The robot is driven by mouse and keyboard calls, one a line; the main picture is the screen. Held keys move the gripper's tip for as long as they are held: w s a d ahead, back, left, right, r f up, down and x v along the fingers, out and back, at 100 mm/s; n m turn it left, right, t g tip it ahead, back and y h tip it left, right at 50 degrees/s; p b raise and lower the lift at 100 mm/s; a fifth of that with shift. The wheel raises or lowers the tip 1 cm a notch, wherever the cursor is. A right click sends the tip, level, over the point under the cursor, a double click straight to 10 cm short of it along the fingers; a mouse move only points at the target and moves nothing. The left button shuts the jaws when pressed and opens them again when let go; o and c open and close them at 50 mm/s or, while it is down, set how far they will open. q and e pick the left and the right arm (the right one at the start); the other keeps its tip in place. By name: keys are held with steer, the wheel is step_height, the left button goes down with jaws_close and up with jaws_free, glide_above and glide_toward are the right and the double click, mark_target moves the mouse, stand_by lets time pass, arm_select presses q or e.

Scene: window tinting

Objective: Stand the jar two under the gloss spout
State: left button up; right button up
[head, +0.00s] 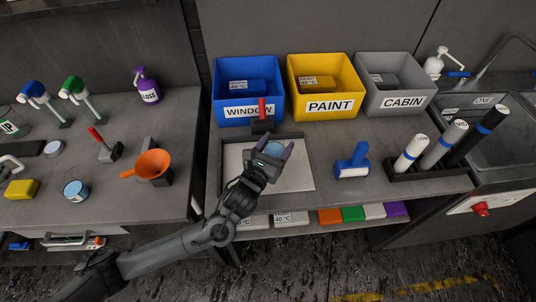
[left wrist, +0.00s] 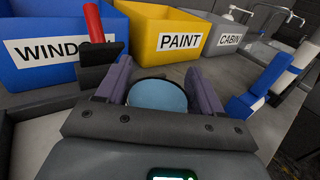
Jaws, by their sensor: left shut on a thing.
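My left gripper (head: 274,152) is shut on a jar (head: 273,150) with a round light-blue top, above or at the white tray; I cannot tell whether the jar touches it. In the left wrist view the jar's blue top (left wrist: 158,96) sits between the two purple-grey fingers, and no number on it can be read. The purple gloss bottle (head: 149,92) with its pump spout stands at the back of the left bench. Another blue-topped jar (head: 75,190) stands at that bench's front, and a paler round one (head: 54,148) lies farther back. My right gripper is not in view.
Blue window (head: 247,112), yellow paint (head: 327,104) and grey cabin (head: 400,102) bins line the back. A red-handled tool (head: 261,112) is near my gripper. A gap separates the benches.

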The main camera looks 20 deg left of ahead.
arm_select(q)
steer(key=a+f, duration=0.1)
steer(key=w+a, duration=0.1)
steer(key=shift+a+f, duration=0.4)
steer(key=shift+s+f+b, duration=0.1)
steer(key=shift+f+b, duration=0.55)
steer(key=shift+f, duration=1.35)
steer(key=shift+f, duration=0.15)
steer(key=o, duration=1.1)
steer(key=shift+c, duration=0.2)
steer(key=shift+s, duration=0.5)
steer(key=s, duration=0.3)
steer(key=s+a+p, duration=0.1)
steer(key=s, duration=0.3)
steer(key=s+p, duration=0.1)
steer(key=s, duration=0.3)
steer(key=shift+a+r, duration=0.2)
steer(key=shift+a, duration=0.05)
